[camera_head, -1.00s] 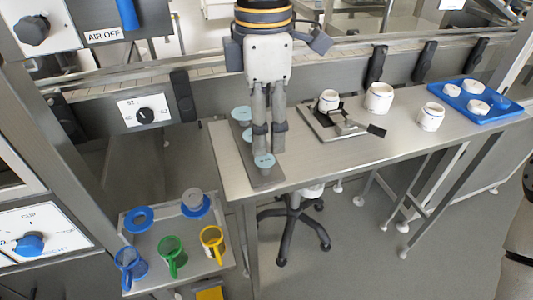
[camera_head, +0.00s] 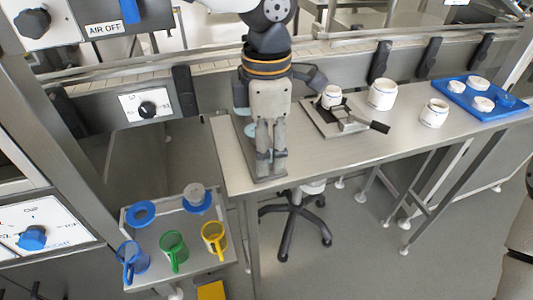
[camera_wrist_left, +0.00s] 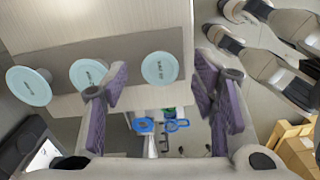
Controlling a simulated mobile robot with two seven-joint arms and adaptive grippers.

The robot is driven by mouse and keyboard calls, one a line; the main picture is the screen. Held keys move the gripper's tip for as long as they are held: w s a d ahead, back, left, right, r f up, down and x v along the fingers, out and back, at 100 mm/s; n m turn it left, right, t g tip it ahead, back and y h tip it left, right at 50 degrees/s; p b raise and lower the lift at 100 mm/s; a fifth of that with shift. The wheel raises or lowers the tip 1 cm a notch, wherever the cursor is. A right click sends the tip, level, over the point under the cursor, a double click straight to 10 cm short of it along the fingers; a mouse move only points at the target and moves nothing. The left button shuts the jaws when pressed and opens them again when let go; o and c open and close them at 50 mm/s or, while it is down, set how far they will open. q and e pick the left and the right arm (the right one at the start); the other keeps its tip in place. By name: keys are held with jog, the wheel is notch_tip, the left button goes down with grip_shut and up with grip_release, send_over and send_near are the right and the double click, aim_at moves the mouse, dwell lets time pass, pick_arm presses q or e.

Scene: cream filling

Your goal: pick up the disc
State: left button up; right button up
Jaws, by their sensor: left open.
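Three pale teal discs stand in a row in the left wrist view: a left one (camera_wrist_left: 28,86), a middle one (camera_wrist_left: 88,73) and a right one (camera_wrist_left: 160,68). They are on a narrow grey rack (camera_head: 247,150) at the left end of the metal table. In the head view two discs show only in part, left of my gripper, and the third is hidden behind it. My left gripper (camera_head: 271,165) points down over the rack's near end. In the wrist view its open fingers (camera_wrist_left: 162,72) are on either side of the right disc; contact cannot be told.
A metal stand with a white jar (camera_head: 331,96) is right of the rack. More white jars (camera_head: 382,95) and a blue tray (camera_head: 459,99) are further right. A lower side table (camera_head: 190,240) holds blue, green and yellow mugs. The table's front edge is close.

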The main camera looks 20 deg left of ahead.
pick_arm(q)
jog(key=shift+c, duration=0.5)
jog(key=c, duration=0.7)
